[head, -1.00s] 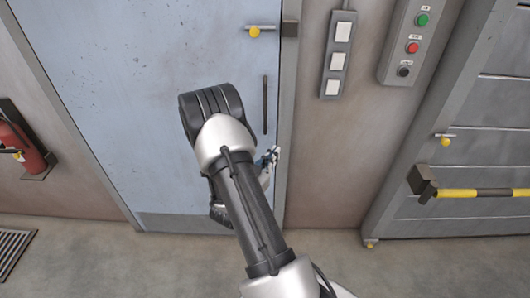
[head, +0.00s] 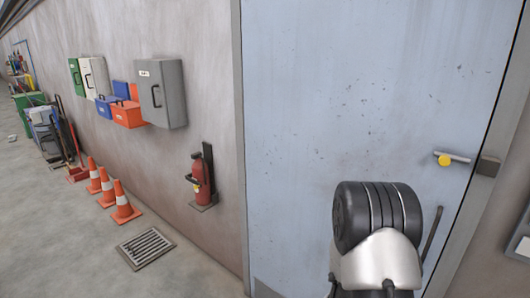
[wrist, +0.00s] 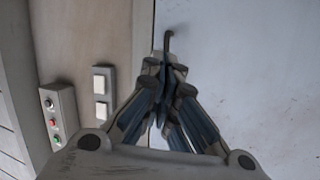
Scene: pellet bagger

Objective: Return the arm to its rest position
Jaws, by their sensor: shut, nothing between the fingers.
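My gripper (wrist: 165,75) shows in the wrist view with its fingers drawn together and nothing between them. It points at the pale blue door (wrist: 240,70), with a dark door handle (wrist: 168,40) just beyond the fingertips; I cannot tell whether they touch. In the head view my arm (head: 378,235) rises at the lower right in front of the door (head: 350,110), and the gripper is hidden there.
A fire extinguisher (head: 200,178) hangs left of the door. Traffic cones (head: 122,205), a floor grate (head: 146,247) and wall boxes (head: 162,92) are further left. A push-button box (wrist: 55,115) and a switch panel (wrist: 102,90) are on the wall beside the door.

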